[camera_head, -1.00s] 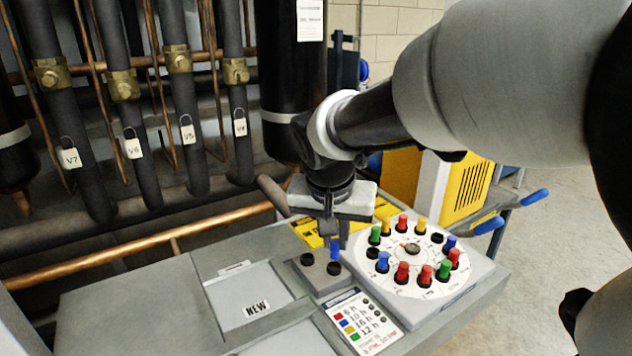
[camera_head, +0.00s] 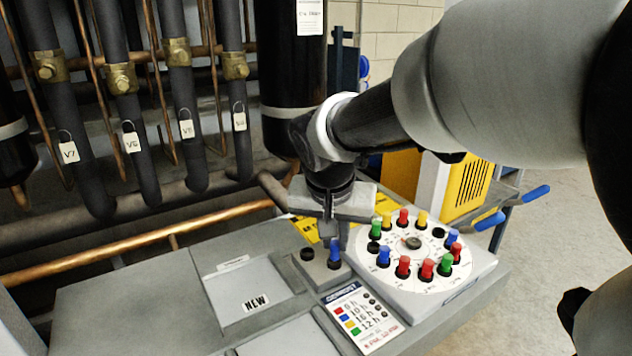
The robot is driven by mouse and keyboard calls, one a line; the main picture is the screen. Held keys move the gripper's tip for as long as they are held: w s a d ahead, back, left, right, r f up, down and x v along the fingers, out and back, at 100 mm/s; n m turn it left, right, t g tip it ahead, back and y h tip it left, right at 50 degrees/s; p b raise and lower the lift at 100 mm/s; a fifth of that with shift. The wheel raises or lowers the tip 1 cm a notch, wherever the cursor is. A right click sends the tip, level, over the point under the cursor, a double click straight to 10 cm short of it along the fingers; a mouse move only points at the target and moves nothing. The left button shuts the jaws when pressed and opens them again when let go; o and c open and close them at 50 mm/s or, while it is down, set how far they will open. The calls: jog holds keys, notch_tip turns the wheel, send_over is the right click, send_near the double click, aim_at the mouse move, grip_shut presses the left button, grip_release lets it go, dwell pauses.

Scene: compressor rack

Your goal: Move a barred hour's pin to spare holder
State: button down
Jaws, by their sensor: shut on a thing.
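My gripper (camera_head: 333,232) points down, its fingers shut on the upper part of a blue pin (camera_head: 334,253). The pin is upright over the right hole of the small grey spare holder (camera_head: 318,270). Its lower end meets that hole; how deep it sits I cannot tell. The holder's left hole (camera_head: 307,254) is dark and empty. Right of it, the white round dial (camera_head: 412,258) carries red, yellow, green and blue pins in a ring. Two dial holes look black and empty, one at the upper right (camera_head: 438,232) and one at the left (camera_head: 374,247).
A card (camera_head: 362,318) with coloured squares and hours lies in front of the holder; its red bottom line is too small to read. A shallow tray marked NEW (camera_head: 245,290) is at the left. Copper and black pipes stand behind. My arm comes in from the right.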

jog(key=shift+f, duration=0.15)
jog(key=shift+f+b, duration=0.45)
jog(key=shift+b, duration=0.1)
jog(key=shift+f+b, duration=0.3)
dwell(0.5)
dwell(0.3)
jog(key=c, duration=1.6)
grip_release()
jog(key=shift+r, duration=0.1)
jog(key=p+v, duration=0.3)
jog(key=v, duration=1.4)
jog(key=shift+s+r, duration=0.1)
jog(key=shift+s, duration=0.05)
